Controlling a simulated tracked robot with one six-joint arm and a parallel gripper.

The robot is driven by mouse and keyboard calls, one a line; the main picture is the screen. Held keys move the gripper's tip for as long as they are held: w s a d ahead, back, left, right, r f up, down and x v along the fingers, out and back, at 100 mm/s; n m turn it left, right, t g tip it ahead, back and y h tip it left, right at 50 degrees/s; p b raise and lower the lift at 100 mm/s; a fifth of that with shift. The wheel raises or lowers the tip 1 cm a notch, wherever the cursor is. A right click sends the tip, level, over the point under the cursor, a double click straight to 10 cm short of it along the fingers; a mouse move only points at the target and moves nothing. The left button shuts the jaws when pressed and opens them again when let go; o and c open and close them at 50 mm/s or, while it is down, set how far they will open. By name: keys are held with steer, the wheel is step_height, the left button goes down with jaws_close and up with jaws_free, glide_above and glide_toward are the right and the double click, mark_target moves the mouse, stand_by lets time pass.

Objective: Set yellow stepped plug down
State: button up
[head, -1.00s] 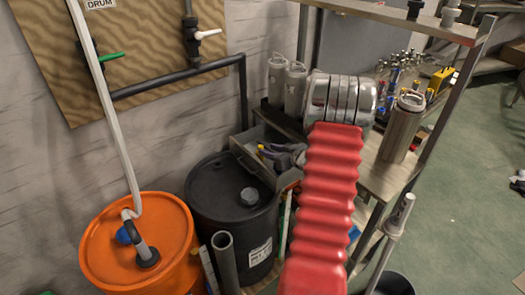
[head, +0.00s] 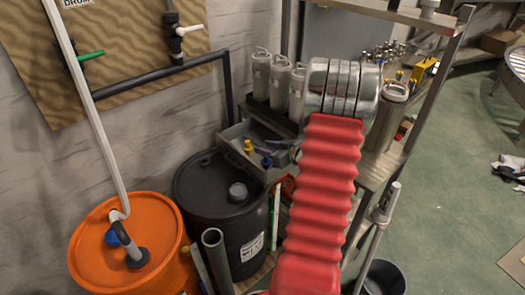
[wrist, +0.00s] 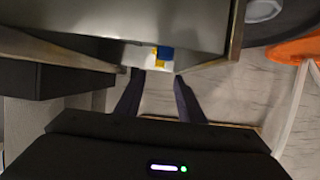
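A small yellow stepped plug (head: 248,146) stands in the open grey drawer at the shelf in the head view. A small blue piece (head: 267,161) is close to its right. In the wrist view, a yellow patch (wrist: 158,62) and a blue patch (wrist: 165,52) show beyond my fingertips. My gripper (wrist: 159,77) has its two dark fingers apart, with nothing clearly held between them. In the head view, dark fingers (head: 279,150) show just right of the plug, partly hidden by my red arm.
A black drum (head: 205,185) stands below the drawer (head: 228,140), with an orange drum (head: 90,245) to its left. Grey canisters (head: 279,82) stand behind the drawer. A metal bottle (head: 385,120) and the shelf post (head: 440,80) are to the right.

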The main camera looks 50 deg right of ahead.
steer(key=shift+r, duration=0.1)
steer(key=shift+w+a+r, duration=0.1)
steer(key=shift+w+r, duration=0.15)
steer(key=w+a+r+g+h, duration=0.25)
steer(key=w+a+r, duration=0.25)
steer(key=r, duration=0.5)
steer(key=s+a+r+g+h, duration=0.1)
steer(key=s+a+r+h, duration=0.1)
steer(key=a+r, duration=0.7)
steer(key=s+a+g+y, duration=0.1)
steer(key=s+a+y, duration=0.1)
steer(key=s+a, duration=0.4)
steer(key=s+a+g+y, duration=0.2)
steer(key=s+a, duration=0.5)
steer(key=a, duration=0.8)
steer(key=s+a+n+g+y, duration=0.1)
steer(key=s+a+y, duration=0.1)
steer(key=s+a, duration=0.5)
steer(key=a, duration=0.3)
steer(key=shift+s+a+f, duration=0.15)
steer(key=shift+s+f, duration=0.05)
steer(key=shift+f, duration=0.05)
